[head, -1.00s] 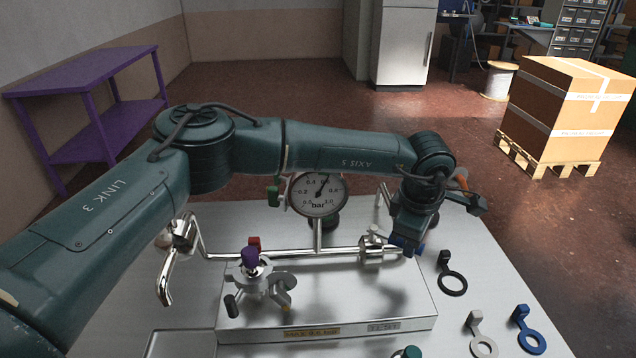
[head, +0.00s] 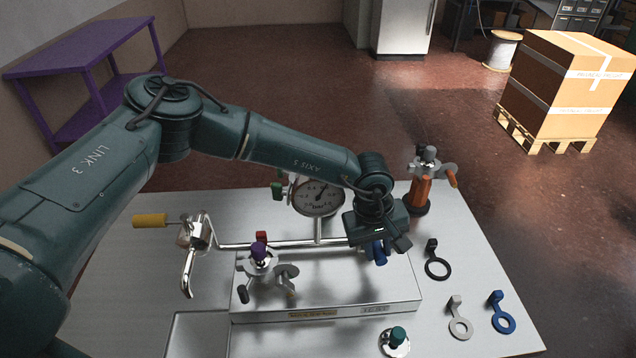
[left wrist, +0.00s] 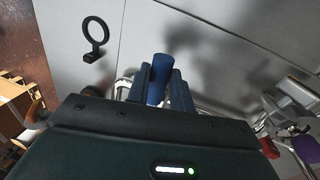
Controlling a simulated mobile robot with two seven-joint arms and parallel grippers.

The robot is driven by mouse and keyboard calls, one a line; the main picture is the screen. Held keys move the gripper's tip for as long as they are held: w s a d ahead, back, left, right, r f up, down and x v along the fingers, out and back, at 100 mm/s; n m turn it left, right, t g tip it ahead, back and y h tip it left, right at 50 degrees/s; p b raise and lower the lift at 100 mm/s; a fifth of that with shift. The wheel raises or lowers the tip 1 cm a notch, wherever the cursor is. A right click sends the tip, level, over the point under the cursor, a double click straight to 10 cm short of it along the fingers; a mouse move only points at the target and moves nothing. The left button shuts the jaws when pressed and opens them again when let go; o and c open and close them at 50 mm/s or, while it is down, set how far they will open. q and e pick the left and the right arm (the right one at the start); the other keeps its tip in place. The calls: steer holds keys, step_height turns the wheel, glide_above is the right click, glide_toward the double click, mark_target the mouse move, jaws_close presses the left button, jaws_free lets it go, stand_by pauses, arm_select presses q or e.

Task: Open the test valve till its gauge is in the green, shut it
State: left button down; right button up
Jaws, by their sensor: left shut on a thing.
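My left gripper (head: 377,250) is at the right end of the metal pipe, shut on a blue lever handle (left wrist: 160,80), which shows between the two fingers in the left wrist view. My gripper and wrist hide the valve body behind it. My right gripper is not in view.
A yellow-handled valve (head: 150,220) sits at the pipe's left end. A purple-capped fitting (head: 260,254) stands in front of the pipe. Black (head: 438,262), grey (head: 459,322) and blue (head: 502,315) ring tags lie at right. An orange-bodied fitting (head: 422,190) stands at the back right.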

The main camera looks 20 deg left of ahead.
arm_select(q)
steer(key=shift+a+r+m, duration=0.25)
steer(key=shift+m, duration=0.05)
steer(key=shift+p, duration=0.3)
steer(key=shift+a+f, duration=0.1)
steer(key=c, duration=1.6)
jaws_free()
steer(key=o, duration=0.3)
steer(key=shift+s, duration=0.1)
steer(key=shift+o, duration=0.3)
